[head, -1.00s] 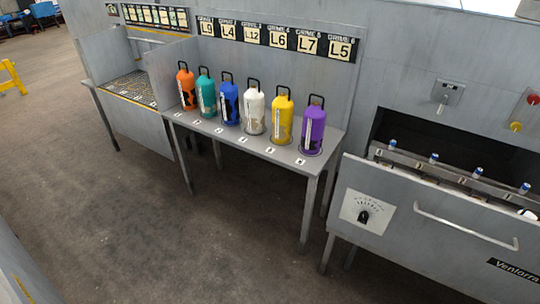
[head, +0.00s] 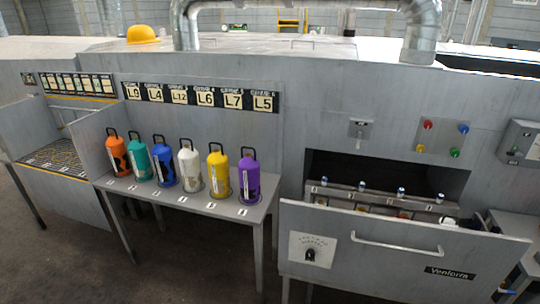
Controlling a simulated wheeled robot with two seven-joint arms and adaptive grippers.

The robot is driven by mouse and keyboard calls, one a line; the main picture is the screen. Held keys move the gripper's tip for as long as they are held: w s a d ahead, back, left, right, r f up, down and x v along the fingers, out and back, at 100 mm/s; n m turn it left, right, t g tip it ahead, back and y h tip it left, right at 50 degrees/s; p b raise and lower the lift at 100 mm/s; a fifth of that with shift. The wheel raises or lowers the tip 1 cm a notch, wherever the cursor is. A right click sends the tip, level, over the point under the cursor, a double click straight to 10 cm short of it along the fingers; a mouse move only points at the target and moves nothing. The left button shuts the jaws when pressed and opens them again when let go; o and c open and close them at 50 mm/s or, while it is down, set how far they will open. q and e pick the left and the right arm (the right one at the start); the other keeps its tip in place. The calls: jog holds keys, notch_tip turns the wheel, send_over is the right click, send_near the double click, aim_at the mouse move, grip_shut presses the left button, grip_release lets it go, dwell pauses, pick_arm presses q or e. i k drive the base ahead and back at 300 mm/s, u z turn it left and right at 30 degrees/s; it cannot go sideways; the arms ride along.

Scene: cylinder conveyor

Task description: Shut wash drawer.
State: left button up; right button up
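The wash drawer (head: 400,262) is at the lower right in the head view. It is pulled out from the dark opening (head: 392,170) in the grey machine wall. Its front has a long bar handle (head: 400,244), a dial (head: 310,254) and a "Ventorra" label. Several small blue-and-white fittings stand on a rail behind the front panel, and part of the drawer's inside shows. Neither of my grippers is in view.
A metal table (head: 185,205) left of the drawer holds several coloured cylinders with handles, the purple one (head: 249,178) nearest. Coloured buttons (head: 427,124) and a lever (head: 359,130) are on the wall above. Open floor (head: 60,260) lies at the lower left.

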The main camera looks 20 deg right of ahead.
aim_at(420, 258)
jog(key=z, duration=0.7)
jog(key=i, duration=1.2)
jog(key=z, duration=1)
